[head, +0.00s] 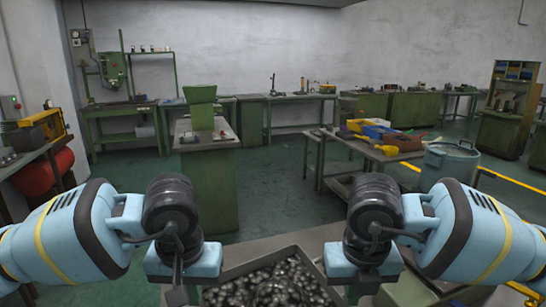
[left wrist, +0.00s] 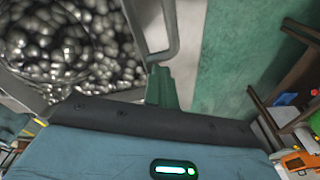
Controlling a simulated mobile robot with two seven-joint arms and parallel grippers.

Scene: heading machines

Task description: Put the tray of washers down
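The tray of washers (head: 248,264) is a dark grey metal tray at the bottom middle of the head view, between my grippers. It is heaped with small shiny metal pieces (head: 275,287), and its near part is cut off. In the left wrist view the pieces (left wrist: 65,45) fill the upper left, with a metal loop handle (left wrist: 174,30) beside them. My left gripper (left wrist: 161,88) has its fingers together at the near end of this handle and appears shut on it. My right gripper (head: 362,270) is at the tray's right side; its fingertips are hidden.
A pale grey surface (head: 310,236) shows beyond the tray; whether the tray touches it is unclear. A green machine cabinet (head: 208,185) stands ahead left. A table with coloured bins (head: 378,130) and a grey-green drum (head: 448,165) stand right. Green floor (head: 275,185) is clear between.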

